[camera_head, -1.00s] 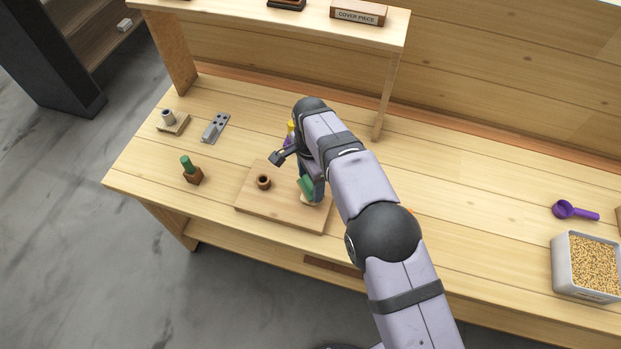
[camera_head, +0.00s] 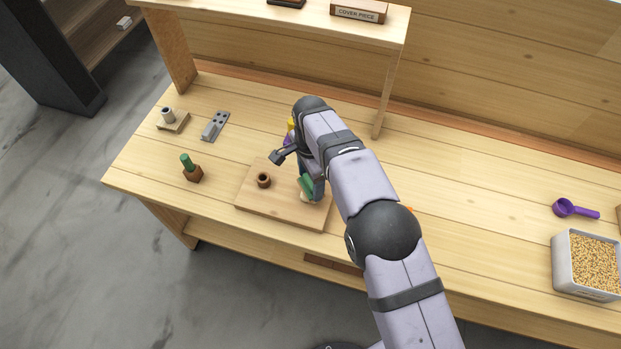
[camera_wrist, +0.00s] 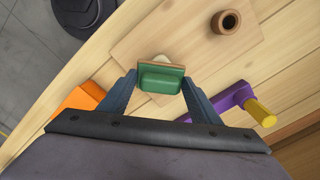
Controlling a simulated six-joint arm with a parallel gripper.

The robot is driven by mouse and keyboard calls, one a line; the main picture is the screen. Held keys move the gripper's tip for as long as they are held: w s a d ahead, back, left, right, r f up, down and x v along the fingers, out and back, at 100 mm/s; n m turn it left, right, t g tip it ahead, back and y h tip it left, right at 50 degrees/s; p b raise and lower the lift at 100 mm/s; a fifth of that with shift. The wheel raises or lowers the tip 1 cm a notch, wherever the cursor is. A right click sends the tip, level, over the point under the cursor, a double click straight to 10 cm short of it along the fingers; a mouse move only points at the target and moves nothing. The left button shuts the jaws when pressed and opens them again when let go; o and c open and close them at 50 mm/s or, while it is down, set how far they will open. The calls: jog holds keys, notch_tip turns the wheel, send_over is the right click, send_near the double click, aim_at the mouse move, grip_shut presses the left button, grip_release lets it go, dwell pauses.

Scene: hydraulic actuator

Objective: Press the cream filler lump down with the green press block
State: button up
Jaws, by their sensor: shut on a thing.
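The green press block (camera_wrist: 160,79) is held between the fingers of my gripper (camera_wrist: 158,84), which is shut on it. In the head view the block (camera_head: 306,184) shows beside my gripper, low over the right part of the wooden board (camera_head: 283,220). The cream filler lump (camera_wrist: 162,58) shows as a small pale patch just past the block in the wrist view, and as a pale edge (camera_head: 305,199) below it in the head view. Most of the lump is hidden by the block, so I cannot tell how flat it is. The block appears to rest on it.
A brown ring-shaped cup (camera_head: 263,180) stands on the board left of my gripper; it also shows in the wrist view (camera_wrist: 226,21). A purple tool with a yellow end (camera_wrist: 238,98) and an orange thing (camera_wrist: 80,101) lie near my fingers. A green-topped brown piece (camera_head: 191,169) stands left.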

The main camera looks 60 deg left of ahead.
jog(key=shift+f+b, duration=0.35)
jog(key=shift+f, duration=0.2)
dwell(0.9)
jog(key=shift+r, duration=0.1)
jog(key=shift+r+p, duration=2.15)
jog(key=shift+r, duration=1.35)
jog(key=shift+w+d, duration=0.15)
jog(key=shift+w, duration=0.35)
jog(key=w+d+r, duration=0.1)
jog(key=w+d, duration=0.4)
jog(key=w, duration=0.3)
jog(key=w+d, duration=0.4)
jog(key=w, duration=0.4)
jog(key=w+d+r, duration=0.1)
jog(key=w+d, duration=0.5)
jog(key=d, duration=0.2)
jog(key=w+d+r, duration=0.1)
jog(key=w+d, duration=0.5)
jog(key=d, duration=0.3)
jog(key=s+d, duration=0.2)
jog(key=d, duration=2.9)
jog(key=shift+s+r, duration=0.25)
jog(key=shift+s, duration=0.05)
